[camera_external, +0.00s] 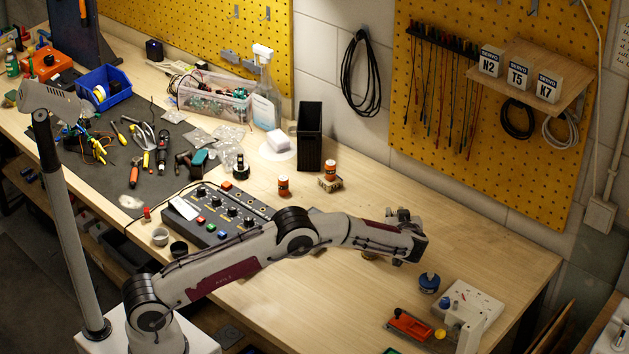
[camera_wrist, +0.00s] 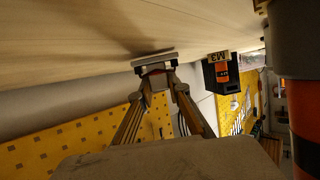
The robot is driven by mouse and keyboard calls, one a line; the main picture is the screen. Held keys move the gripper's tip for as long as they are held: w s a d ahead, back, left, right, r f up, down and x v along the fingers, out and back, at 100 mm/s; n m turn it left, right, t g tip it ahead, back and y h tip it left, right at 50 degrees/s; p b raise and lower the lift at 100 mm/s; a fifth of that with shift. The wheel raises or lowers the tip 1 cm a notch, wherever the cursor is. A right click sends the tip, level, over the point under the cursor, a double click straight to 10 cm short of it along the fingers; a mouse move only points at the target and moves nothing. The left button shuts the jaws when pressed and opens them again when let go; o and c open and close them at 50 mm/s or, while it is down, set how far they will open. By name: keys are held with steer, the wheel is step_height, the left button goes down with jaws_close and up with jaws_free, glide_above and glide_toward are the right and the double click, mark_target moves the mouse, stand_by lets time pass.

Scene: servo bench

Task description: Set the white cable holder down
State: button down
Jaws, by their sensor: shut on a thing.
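In the wrist view my gripper (camera_wrist: 157,72) is shut on a small pale flat piece, which I take to be the white cable holder (camera_wrist: 152,61). The piece lies across the fingertips, close to the bench surface, with a little reddish colour beside it. I cannot tell whether it touches the bench. In the external view my gripper (camera_external: 405,228) is over the right half of the bench. The holder cannot be made out there.
The wooden bench (camera_external: 495,245) has bare room around my gripper. A blue-topped round pot (camera_external: 429,283), a white fixture (camera_external: 474,304) and an orange tool (camera_external: 409,324) stand at its right end. An orange can (camera_external: 330,167) on a small box and a black bin (camera_external: 310,135) stand behind.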

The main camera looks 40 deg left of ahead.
steer(key=shift+f, duration=0.3)
steer(key=c, duration=1.9)
jaws_free()
steer(key=shift+r, duration=0.2)
steer(key=v, duration=1.2)
steer(key=shift+s+f, duration=0.1)
